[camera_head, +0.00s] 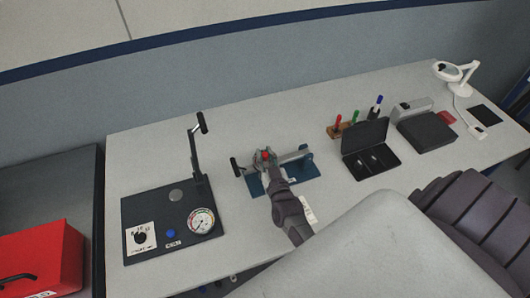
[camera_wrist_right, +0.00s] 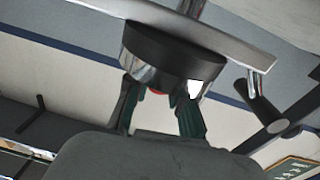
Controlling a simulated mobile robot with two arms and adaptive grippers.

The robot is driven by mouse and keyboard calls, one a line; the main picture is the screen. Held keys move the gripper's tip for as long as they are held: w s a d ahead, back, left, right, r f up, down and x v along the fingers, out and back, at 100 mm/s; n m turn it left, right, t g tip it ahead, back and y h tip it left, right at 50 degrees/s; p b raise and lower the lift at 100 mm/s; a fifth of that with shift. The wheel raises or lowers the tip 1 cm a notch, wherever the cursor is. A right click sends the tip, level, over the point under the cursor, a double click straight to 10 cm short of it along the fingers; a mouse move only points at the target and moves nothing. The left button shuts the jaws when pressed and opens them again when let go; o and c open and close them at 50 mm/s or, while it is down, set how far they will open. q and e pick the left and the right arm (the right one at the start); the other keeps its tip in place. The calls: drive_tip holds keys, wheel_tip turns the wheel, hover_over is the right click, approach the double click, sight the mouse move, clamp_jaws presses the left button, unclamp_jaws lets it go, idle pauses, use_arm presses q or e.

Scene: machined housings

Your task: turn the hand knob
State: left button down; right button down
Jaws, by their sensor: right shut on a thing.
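The fixture with a blue base (camera_head: 303,170) stands on the bench near the middle of the head view. My right gripper (camera_head: 267,161) is over the left part of this fixture, and my arm hides some of it. In the right wrist view a dark round knob (camera_wrist_right: 170,48) sits just under a long grey bar. The two fingers of my right gripper (camera_wrist_right: 160,88) close on its rim from below in the picture. A small red spot shows between the fingers. The far side of the knob is hidden. My left gripper is not in view.
A dark panel (camera_head: 140,204) with a pressure gauge (camera_head: 201,221), a dial and an upright lever (camera_head: 196,150) stands left of the fixture. An open black case (camera_head: 365,165) and several pens (camera_head: 356,117) are on the right. A red toolbox (camera_head: 40,262) is at far left.

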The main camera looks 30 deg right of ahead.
drive_tip(key=shift+m+h, duration=0.5)
drive_tip(key=shift+h, duration=0.1)
drive_tip(key=c, duration=1)
unclamp_jaws()
drive_tip(key=shift+n+y, duration=0.3)
